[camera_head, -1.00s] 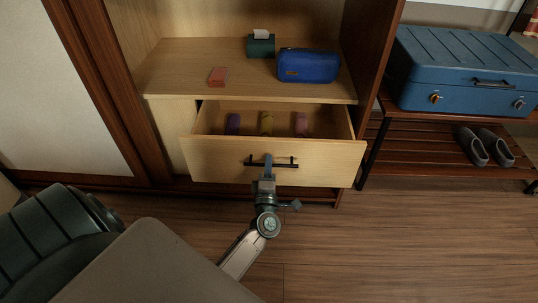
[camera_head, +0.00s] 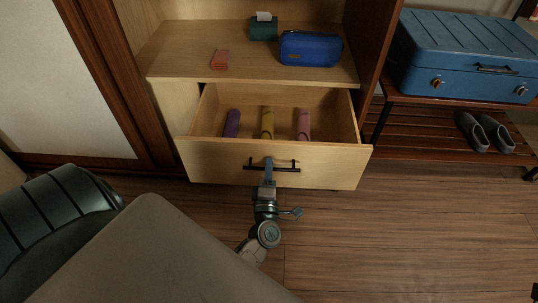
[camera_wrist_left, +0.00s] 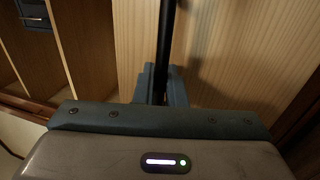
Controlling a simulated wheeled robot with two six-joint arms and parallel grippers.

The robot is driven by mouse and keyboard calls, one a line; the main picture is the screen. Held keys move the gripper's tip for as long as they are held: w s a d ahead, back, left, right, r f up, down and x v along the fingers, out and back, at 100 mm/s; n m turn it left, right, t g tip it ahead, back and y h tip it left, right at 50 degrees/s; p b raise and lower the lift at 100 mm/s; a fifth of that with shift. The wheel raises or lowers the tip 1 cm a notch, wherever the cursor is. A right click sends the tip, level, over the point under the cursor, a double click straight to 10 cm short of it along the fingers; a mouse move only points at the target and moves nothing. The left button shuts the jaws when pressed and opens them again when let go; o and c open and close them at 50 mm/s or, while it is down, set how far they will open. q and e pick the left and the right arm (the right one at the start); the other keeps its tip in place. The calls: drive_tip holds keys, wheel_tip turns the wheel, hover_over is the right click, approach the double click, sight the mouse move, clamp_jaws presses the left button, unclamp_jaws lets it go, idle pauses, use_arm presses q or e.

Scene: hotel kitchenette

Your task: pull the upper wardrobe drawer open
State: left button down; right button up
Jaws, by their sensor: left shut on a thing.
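The upper wardrobe drawer (camera_head: 325,166) is light wood and stands well out from the wardrobe, its inside in view in the head view. Its black bar handle (camera_head: 287,169) runs across the front. My left gripper (camera_head: 268,166) is shut on the handle near its middle. In the left wrist view the gripper's blue-grey fingers (camera_wrist_left: 160,84) sit around the dark handle bar (camera_wrist_left: 165,40), close to the wooden drawer front (camera_wrist_left: 215,60). My right gripper is not in view.
Purple, yellow (camera_head: 267,122) and pink rolled items lie in the drawer. A blue suitcase (camera_head: 465,60) on a rack stands right. Floor right of the drawer is clear.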

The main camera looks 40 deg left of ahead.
use_arm(q)
drive_tip(key=c, duration=1.6)
unclamp_jaws()
drive_tip(key=shift+c, duration=0.2)
drive_tip(key=v, duration=0.7)
drive_tip(key=shift+s, duration=0.25)
drive_tip(key=shift+d, duration=0.1)
